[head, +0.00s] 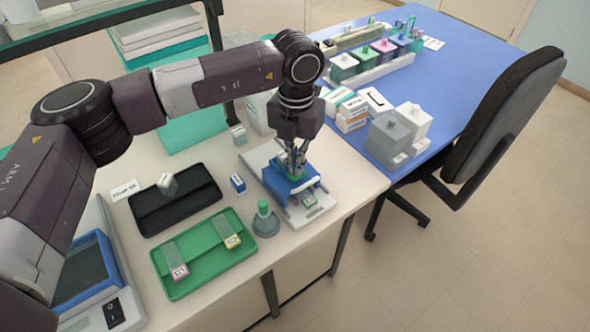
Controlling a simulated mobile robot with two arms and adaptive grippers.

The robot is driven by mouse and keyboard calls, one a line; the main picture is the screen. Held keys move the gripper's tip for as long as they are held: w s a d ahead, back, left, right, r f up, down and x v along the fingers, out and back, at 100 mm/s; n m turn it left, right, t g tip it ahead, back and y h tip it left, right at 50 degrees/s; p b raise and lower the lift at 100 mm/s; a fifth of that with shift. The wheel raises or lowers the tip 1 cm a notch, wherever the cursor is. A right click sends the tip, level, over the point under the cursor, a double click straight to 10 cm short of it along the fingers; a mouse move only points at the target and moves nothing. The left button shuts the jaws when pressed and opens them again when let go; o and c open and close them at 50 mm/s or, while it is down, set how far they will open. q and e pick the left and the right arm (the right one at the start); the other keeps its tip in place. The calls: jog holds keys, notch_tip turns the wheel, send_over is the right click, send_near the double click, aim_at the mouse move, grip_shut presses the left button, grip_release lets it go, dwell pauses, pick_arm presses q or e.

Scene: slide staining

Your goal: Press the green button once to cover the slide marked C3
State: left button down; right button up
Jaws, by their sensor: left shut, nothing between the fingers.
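My left gripper (293,168) is shut and empty. It points down over the blue-and-white device (270,185), with its fingertips at the green button (297,178) on the blue housing. The fingers hide part of the button, and I cannot tell whether they touch it or whether it is pressed down. A slide with a green label (309,201) lies at the device's front; its marking is too small to read. My right gripper is not in view.
A green tray (200,279) holds slides with pink and yellow labels. A black tray (148,219), a small blue box (238,183) and a grey, green-topped bottle (265,218) stand near the device. The blue table (455,60) with staining jars and a chair (500,110) are to the right.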

pick_arm(q)
jog(key=shift+f, duration=0.3)
jog(key=shift+r, duration=0.15)
jog(key=shift+r+p, duration=1.15)
jog(key=shift+r, duration=2.3)
jog(key=shift+s+f, duration=0.1)
